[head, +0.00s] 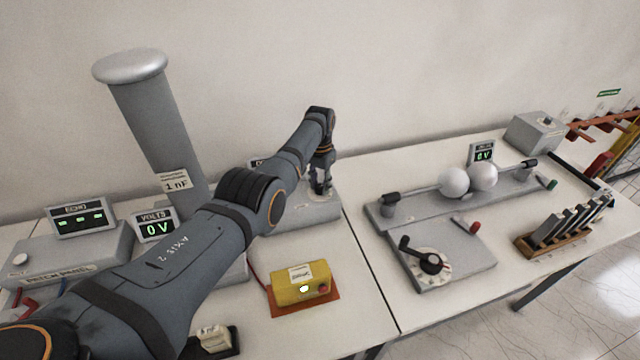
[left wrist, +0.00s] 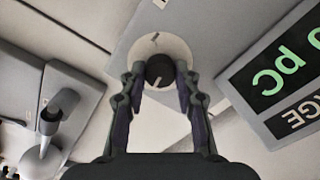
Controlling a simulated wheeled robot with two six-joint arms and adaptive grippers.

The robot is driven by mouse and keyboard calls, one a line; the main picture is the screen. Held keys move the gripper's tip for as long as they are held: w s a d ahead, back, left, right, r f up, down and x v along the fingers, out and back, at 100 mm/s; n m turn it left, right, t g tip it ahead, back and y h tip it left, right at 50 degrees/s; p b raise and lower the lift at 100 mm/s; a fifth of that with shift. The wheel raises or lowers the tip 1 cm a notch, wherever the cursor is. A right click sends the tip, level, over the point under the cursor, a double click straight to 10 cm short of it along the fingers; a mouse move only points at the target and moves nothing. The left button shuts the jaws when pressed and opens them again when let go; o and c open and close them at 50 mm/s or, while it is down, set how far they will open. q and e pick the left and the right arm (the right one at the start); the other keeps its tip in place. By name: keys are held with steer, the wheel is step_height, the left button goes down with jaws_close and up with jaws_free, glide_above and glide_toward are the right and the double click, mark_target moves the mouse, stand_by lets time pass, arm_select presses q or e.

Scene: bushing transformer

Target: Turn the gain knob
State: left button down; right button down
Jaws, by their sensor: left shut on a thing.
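The gain knob (left wrist: 160,71) is a small black round knob with a white pointer line, on a pale round dial on a grey box. In the left wrist view it sits between the fingertips of my left gripper (left wrist: 160,78), which is shut on it. In the head view my left arm reaches to the back of the table, and the left gripper (head: 320,188) points down onto the grey box (head: 300,216). The knob is mostly hidden there by the fingers. My right gripper is not in view.
A display reading "0 pC" (left wrist: 283,75) stands beside the knob. A grey column (head: 155,130) rises left of my arm. A yellow box (head: 301,287) sits in front. On the right are two white spheres (head: 455,182) and a black rotary handle (head: 428,262).

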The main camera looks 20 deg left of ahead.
mark_target(320, 186)
arm_select(q)
steer(key=c, duration=1)
jaws_free()
steer(key=shift+r, duration=0.15)
step_height(320, 186, up, 12)
steer(key=shift+f, duration=0.1)
